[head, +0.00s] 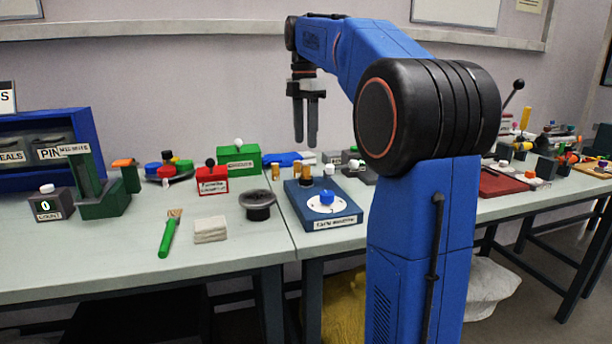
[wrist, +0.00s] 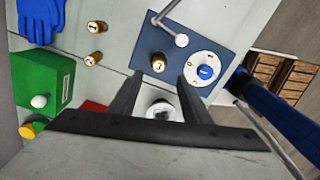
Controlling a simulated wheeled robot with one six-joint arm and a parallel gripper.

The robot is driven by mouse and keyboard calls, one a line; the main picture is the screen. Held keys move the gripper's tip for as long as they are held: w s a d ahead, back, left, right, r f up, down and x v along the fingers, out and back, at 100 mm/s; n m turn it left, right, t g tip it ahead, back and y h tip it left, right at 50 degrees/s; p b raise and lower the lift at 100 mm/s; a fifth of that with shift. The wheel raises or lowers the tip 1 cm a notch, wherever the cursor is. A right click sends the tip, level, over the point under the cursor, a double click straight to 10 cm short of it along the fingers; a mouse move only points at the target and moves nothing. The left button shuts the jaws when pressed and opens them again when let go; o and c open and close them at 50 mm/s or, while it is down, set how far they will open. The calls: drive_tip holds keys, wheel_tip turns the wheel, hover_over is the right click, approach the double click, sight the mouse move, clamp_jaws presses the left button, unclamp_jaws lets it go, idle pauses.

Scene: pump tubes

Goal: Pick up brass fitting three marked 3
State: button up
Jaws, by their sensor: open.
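Three small brass fittings show in the wrist view. One fitting (wrist: 158,62) stands on the blue test plate (wrist: 196,25). The other two, an upper fitting (wrist: 97,27) and a lower fitting (wrist: 92,59), stand on the bench to its left. Their top marks are too small to read surely, so I cannot tell which is 3. In the head view, brass pieces (head: 275,172) show behind and on the plate. My gripper (head: 305,142) is open and empty, pointing down above the plate. In the wrist view its fingertips (wrist: 160,77) lie either side of a line toward the plate fitting, apart from it.
The plate carries a white dial with a blue knob (wrist: 205,72) and a bent metal lever with a white ball (wrist: 181,41). A green box (head: 239,160), a red box (head: 212,181), blue gloves (wrist: 40,20) and a black round cup (head: 258,205) stand nearby.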

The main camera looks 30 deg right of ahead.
sight(306, 165)
drive_tip(key=shift+f, duration=4.7)
clamp_jaws()
